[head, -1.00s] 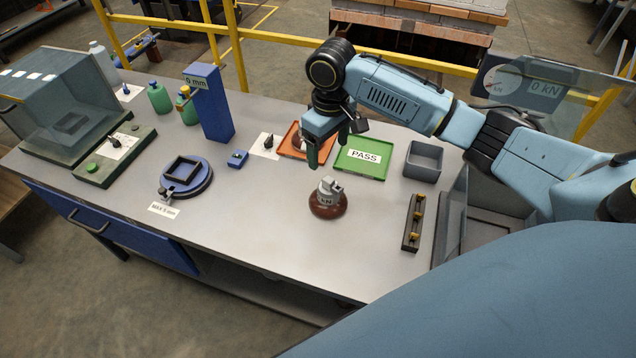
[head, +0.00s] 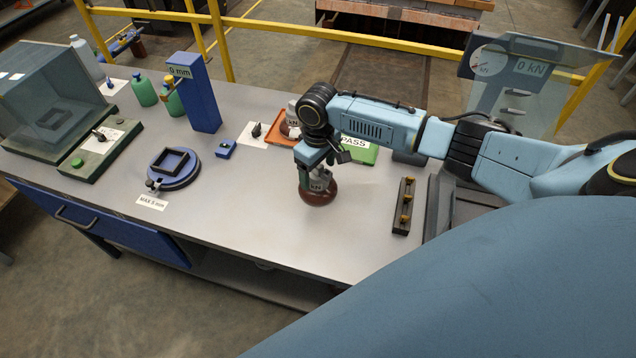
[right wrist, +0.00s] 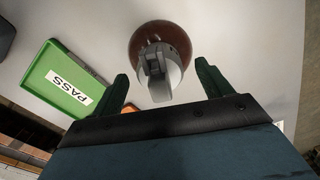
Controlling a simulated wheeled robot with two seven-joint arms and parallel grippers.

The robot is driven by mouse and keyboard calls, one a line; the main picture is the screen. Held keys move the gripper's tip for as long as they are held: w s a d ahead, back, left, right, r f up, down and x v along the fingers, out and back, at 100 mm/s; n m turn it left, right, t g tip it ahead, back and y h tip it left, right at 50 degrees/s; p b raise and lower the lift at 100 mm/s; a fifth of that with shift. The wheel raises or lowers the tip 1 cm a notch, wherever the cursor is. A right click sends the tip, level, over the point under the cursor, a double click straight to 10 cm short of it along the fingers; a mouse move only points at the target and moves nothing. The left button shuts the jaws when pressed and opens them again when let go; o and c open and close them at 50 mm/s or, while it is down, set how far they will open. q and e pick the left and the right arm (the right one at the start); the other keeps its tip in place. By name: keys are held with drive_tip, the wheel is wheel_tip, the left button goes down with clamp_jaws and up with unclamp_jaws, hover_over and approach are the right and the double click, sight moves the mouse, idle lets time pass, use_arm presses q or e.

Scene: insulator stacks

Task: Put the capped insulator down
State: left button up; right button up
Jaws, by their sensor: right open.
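The capped insulator (head: 318,192) has a brown disc base and a grey metal cap and stands upright on the grey bench. It also shows in the right wrist view (right wrist: 158,55), ahead of the fingers. My right gripper (head: 314,170) is at the insulator's cap in the head view and hides part of it. In the right wrist view my right gripper (right wrist: 162,88) is open, one green finger on each side of the cap's near end, with gaps between. My left gripper is not in view.
The green PASS tray (head: 362,153) and an orange tray (head: 272,140) with another insulator (head: 289,122) lie behind the gripper. A dark rack with brass pieces (head: 404,207) stands to the right. A blue round fixture (head: 174,170) is to the left. The front bench area is clear.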

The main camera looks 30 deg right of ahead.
clamp_jaws()
drive_tip(key=shift+w+r, duration=0.1)
drive_tip(key=shift+w, duration=0.05)
idle(0.5)
drive_tip(key=shift+r, duration=0.1)
